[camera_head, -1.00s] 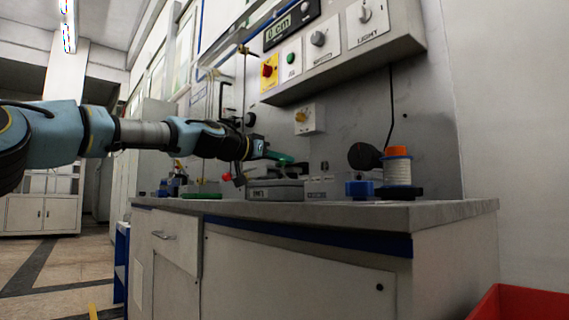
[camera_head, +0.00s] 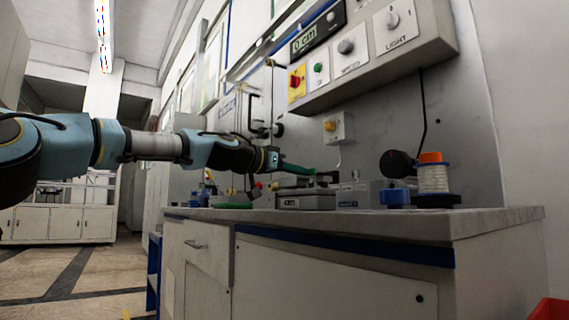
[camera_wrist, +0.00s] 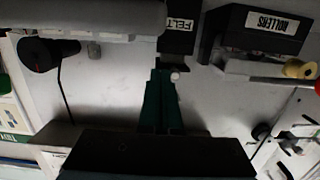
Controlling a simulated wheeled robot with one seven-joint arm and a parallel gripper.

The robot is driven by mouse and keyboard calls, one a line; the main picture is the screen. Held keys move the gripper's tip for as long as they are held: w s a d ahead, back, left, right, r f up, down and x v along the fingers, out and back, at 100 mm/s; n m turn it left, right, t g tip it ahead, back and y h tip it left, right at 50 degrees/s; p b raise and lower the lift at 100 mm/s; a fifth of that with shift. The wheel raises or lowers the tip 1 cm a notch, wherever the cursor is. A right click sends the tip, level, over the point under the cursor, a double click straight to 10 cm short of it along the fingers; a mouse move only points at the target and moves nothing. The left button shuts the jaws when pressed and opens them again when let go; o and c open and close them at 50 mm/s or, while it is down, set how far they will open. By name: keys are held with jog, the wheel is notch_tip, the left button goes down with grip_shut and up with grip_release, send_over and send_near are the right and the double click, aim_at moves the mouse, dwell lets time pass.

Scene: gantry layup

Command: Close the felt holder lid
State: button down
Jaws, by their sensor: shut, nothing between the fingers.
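My gripper (camera_head: 300,170) has green fingers, reaching level from the left just above the small labelled boxes on the worktop. In the wrist view its fingers (camera_wrist: 161,95) are together, with nothing between them. The dark felt holder (camera_wrist: 178,30), labelled FELT, is at the top middle of that view, just beyond the fingertips. A small white round knob (camera_wrist: 174,77) shows close by the fingertips; I cannot tell whether they touch. I cannot make out the lid's position. In the head view a grey labelled box (camera_head: 305,200) lies below the gripper; its label is unreadable.
The dark ROLLERS box (camera_wrist: 262,28) is right of the felt holder. A red-handled tool (camera_wrist: 290,84) lies below it. In the head view a blue block (camera_head: 396,197) and an orange-topped spool (camera_head: 432,178) stand right of my gripper. A control panel (camera_head: 370,50) overhangs the worktop.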

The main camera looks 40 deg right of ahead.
jog(key=shift+a+r+b, duration=0.35)
jog(key=shift+a+b, duration=0.1)
jog(key=shift+a, duration=0.7)
jog(key=shift+a+r+b, duration=0.35)
jog(key=shift+a+b, duration=0.15)
jog(key=shift+a, duration=0.6)
jog(key=shift+a+r+b, duration=0.35)
jog(key=shift+a+b, duration=0.1)
jog(key=shift+a, duration=0.7)
